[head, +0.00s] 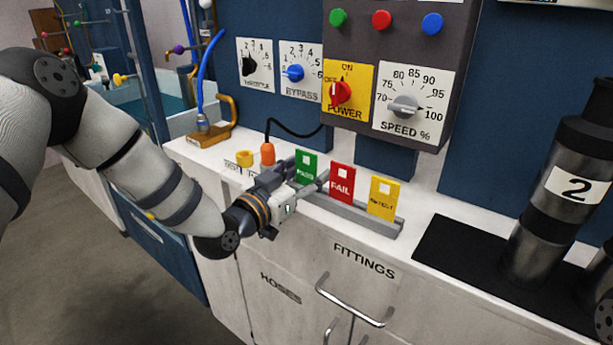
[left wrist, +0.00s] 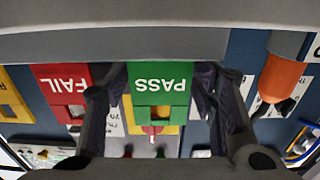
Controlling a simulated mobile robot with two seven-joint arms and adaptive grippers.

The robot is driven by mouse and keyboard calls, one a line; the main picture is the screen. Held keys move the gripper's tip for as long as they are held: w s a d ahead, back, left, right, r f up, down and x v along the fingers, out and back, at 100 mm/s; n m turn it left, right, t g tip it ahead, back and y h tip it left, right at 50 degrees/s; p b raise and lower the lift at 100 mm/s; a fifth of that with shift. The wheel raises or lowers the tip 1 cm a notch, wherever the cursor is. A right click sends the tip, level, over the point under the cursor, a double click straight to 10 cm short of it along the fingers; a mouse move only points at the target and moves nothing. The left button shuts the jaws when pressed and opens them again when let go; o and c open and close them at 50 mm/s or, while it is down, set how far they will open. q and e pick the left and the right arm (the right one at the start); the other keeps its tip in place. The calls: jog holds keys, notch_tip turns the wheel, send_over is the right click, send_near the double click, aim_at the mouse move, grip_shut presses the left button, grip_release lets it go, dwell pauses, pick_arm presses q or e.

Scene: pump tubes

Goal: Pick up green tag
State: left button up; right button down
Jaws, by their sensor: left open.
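The green tag (head: 306,162), marked PASS, stands upright in a grey rack (head: 345,210) on the white counter. My left gripper (head: 304,178) is at the tag from the front, its fingers open on either side of it. In the left wrist view the green tag (left wrist: 159,84) shows upside down between the two fingers of my left gripper (left wrist: 155,90), with small gaps at both sides. The red FAIL tag (head: 342,182) stands to its right, close to one finger. My right gripper is not in view.
A yellow tag (head: 383,197) stands at the rack's right end. An orange plug (head: 267,154) with a black cable and a yellow fitting (head: 244,158) stand left of the gripper. A control panel with knobs rises behind. A dark cylinder marked 2 (head: 567,190) stands on a black mat (head: 470,260).

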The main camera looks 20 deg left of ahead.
aim_at(307, 155)
pick_arm(q)
jog(key=c, duration=0.7)
